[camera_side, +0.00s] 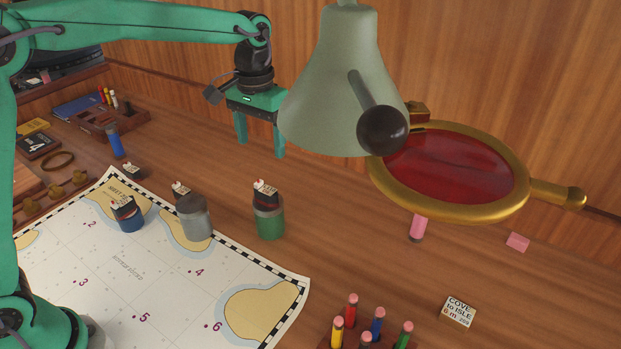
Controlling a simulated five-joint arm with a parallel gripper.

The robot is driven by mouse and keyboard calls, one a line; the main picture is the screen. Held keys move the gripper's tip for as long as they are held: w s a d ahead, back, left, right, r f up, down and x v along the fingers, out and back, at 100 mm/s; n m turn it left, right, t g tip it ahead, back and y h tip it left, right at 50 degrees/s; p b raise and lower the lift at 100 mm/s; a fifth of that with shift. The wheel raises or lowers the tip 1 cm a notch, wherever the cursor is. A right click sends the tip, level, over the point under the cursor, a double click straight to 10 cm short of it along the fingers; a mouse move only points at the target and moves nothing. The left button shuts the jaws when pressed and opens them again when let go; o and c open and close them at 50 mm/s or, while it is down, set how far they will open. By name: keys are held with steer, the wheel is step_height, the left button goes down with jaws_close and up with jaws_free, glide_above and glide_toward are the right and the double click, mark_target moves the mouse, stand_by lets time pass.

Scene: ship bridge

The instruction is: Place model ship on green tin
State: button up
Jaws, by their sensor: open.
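The green tin (269,222) stands upright on the wooden desk, just beyond the chart's upper right edge. A small model ship (265,193), dark with red and a pale top, sits at the tin's top and appears to rest on it. My gripper (260,149) is open and empty above the ship, fingers pointing down, with a clear gap between them.
A lamp shade (335,85) and a brass-rimmed magnifier (450,206) fill the near right, hiding part of the desk. A rack of coloured pegs (365,338) stands at the front. The chart (175,280) lies flat at left. Desk right of the green tin is largely clear.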

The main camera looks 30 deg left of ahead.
steer(key=s+a+r+t, duration=0.1)
steer(key=s+a+r, duration=0.2)
steer(key=s, duration=0.3)
steer(key=s+a+r+t, duration=0.2)
steer(key=s+a+r, duration=0.1)
steer(key=s, duration=0.3)
steer(key=s+a+f+t, duration=0.1)
steer(key=s+f, duration=0.1)
steer(key=s, duration=0.4)
steer(key=s+a+f+t, duration=0.1)
steer(key=s+a+f, duration=0.1)
steer(key=s, duration=0.4)
steer(key=shift+s+t, duration=0.3)
steer(key=shift+s, duration=0.05)
